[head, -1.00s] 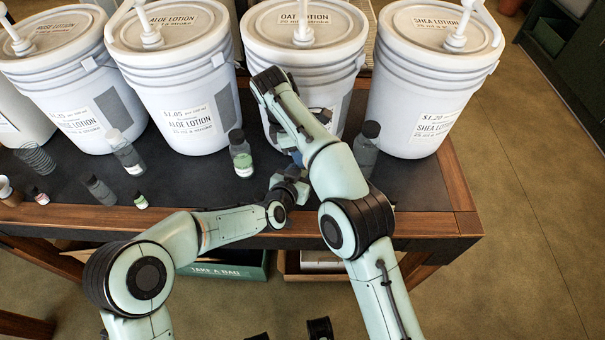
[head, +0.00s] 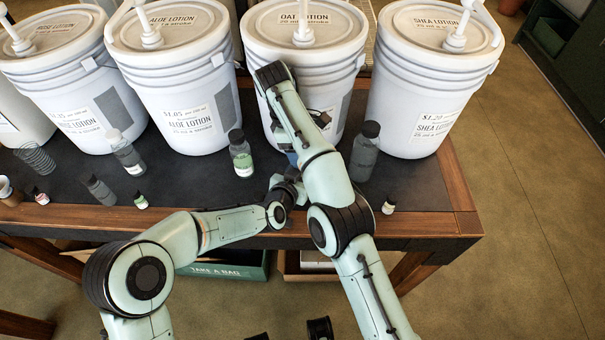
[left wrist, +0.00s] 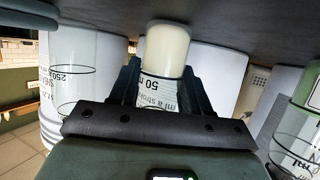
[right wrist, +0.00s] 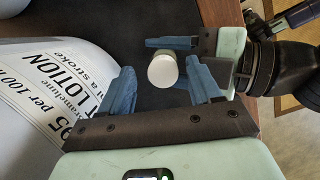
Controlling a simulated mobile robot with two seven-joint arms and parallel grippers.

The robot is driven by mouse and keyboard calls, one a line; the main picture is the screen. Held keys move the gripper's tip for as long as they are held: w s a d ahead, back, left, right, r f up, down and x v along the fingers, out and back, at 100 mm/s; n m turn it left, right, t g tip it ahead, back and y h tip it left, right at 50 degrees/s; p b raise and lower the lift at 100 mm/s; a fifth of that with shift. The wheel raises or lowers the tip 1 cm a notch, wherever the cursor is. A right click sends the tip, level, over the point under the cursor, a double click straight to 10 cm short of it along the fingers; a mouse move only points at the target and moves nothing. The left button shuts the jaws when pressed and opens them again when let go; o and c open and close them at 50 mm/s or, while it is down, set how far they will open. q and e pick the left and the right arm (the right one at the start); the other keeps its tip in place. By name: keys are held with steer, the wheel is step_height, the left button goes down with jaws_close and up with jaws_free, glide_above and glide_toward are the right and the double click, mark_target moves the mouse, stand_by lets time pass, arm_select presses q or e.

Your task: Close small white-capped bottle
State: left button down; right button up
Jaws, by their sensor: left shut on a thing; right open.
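The small white-capped bottle shows in the left wrist view (left wrist: 166,55) with pale cream contents and a printed label. My left gripper (left wrist: 160,90) is shut on it. In the right wrist view I look down on its round white cap (right wrist: 162,70), between my left gripper's blue fingers. My right gripper (right wrist: 162,85) is open, with one finger on each side of the cap in the picture. I cannot tell whether its fingers touch the cap or how far the cap is seated. In the head view, my right arm mostly hides the bottle and both grippers.
White lotion buckets, including oat (head: 300,60) and shea (head: 425,85), line the table's back. A dark-capped bottle with green contents (head: 241,155), a grey bottle (head: 364,155) and a small bottle (head: 389,205) stand nearby. More bottles stand left. The dark tabletop (head: 425,185) is clear at front right.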

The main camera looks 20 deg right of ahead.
steer(key=shift+o, duration=0.4)
steer(key=shift+s+a, duration=0.2)
steer(key=shift+a, duration=0.2)
arm_select(q)
steer(key=shift+w, duration=0.1)
arm_select(e)
steer(key=shift+n, duration=0.3)
